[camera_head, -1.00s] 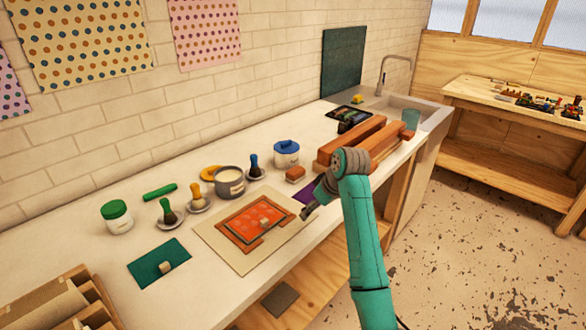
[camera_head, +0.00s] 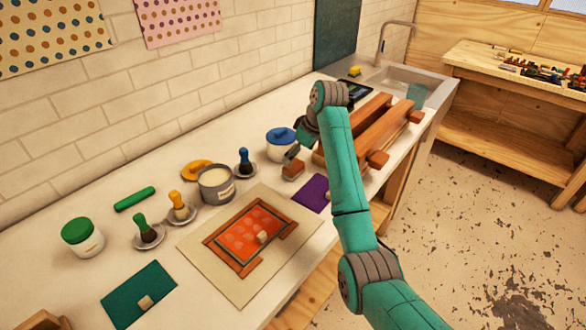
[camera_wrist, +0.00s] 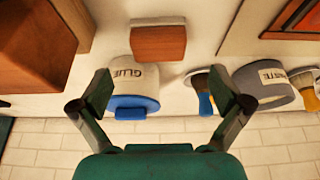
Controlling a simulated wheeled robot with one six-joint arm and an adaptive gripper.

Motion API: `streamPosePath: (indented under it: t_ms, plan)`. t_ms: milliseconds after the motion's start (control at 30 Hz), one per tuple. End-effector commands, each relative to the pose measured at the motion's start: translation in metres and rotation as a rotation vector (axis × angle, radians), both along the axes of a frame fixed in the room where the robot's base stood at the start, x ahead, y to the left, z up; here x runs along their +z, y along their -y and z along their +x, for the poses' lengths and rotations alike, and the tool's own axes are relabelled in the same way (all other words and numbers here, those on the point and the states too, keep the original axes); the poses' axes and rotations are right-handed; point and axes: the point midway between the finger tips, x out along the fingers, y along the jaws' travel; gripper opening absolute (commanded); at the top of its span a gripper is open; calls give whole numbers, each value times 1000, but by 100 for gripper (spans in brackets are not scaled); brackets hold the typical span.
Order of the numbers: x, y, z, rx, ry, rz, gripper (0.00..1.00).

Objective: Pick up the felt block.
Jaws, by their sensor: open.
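The felt block looks to be the small red-brown block with a pale layer (camera_head: 293,171), lying on the counter in front of the blue-lidded jar. In the wrist view this block (camera_wrist: 158,43) shows above the gap between my fingers, its pale layer along the far edge. My gripper (camera_head: 293,153) is beside and above the block in the head view, close to it. Part of my wrist and the jar's right side overlap in the head view.
The glue jar (camera_wrist: 131,80) stands close to the block, between my fingers in the wrist view. Long brown wooden bars (camera_head: 372,138) lie to the right. A purple patch (camera_head: 312,193) lies in front. A paste pot (camera_head: 216,184) and brushes stand to the left.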

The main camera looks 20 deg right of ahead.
Motion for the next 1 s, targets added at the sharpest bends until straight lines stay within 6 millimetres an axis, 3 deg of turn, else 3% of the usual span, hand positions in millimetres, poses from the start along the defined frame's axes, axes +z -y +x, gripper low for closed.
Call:
streamPosePath:
  t_ms: [233, 500, 833, 1000]
  plan:
    - [-16, -3, 5, 0, 0, 0, 100]
    - [-49, -9, 16, -1, -1, 0, 100]
    - [-55, -11, 19, -2, 2, -1, 100]
    - [-55, -11, 18, -2, 2, -1, 60]
